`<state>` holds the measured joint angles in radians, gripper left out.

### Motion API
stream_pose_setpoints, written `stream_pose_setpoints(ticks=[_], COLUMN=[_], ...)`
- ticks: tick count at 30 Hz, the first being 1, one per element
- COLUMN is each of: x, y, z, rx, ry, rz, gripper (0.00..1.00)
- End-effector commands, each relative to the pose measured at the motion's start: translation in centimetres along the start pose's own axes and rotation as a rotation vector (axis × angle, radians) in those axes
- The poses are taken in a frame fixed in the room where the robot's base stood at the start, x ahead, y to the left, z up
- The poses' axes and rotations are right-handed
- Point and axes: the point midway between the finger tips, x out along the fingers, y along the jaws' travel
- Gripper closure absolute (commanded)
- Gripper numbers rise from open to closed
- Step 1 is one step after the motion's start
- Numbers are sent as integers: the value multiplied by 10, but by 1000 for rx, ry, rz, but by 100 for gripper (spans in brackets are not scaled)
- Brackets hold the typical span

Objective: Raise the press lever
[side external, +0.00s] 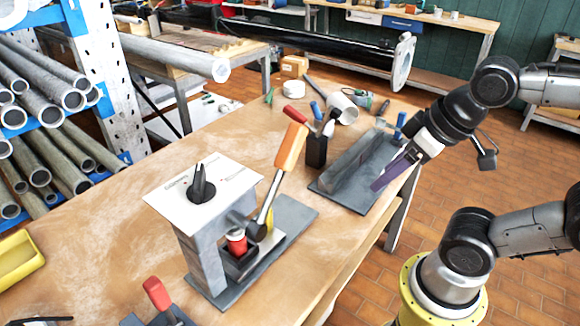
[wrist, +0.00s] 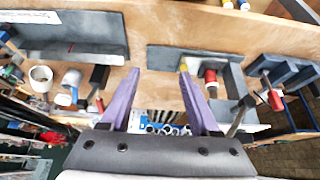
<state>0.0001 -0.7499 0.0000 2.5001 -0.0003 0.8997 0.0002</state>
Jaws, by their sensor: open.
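The press (side external: 205,240) stands on the wooden bench, with a white top plate and grey column. Its lever has an orange handle (side external: 291,147) and slants up and to the right from a dark pivot at the press's right side. A red and white piece (side external: 237,241) sits in the press under the plate; it also shows in the wrist view (wrist: 210,78). My gripper (side external: 379,185) is open and empty, well right of the lever and apart from it. Its purple fingers spread apart in the wrist view (wrist: 156,70). I cannot make out the orange handle there.
A black holder (side external: 316,151) with tools stands just behind the lever handle. A grey angled plate (side external: 350,180) lies near my gripper. A white roll (side external: 343,108) and small tools lie farther back. A red-handled tool (side external: 157,294) is at the front.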

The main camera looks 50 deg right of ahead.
Motion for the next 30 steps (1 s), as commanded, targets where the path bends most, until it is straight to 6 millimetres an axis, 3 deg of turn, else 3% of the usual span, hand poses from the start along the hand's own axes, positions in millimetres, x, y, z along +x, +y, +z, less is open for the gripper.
stream_pose_setpoints(ticks=[16, 21, 25, 30], x=[0, -1, -27, -69], y=[0, 0, 0, -5], z=[0, 10, 1, -31], rx=[-4, -104, -281, -556], ry=[0, -47, -87, -158], rz=[0, -3, -13, -56], gripper=[38, 38, 38, 38])
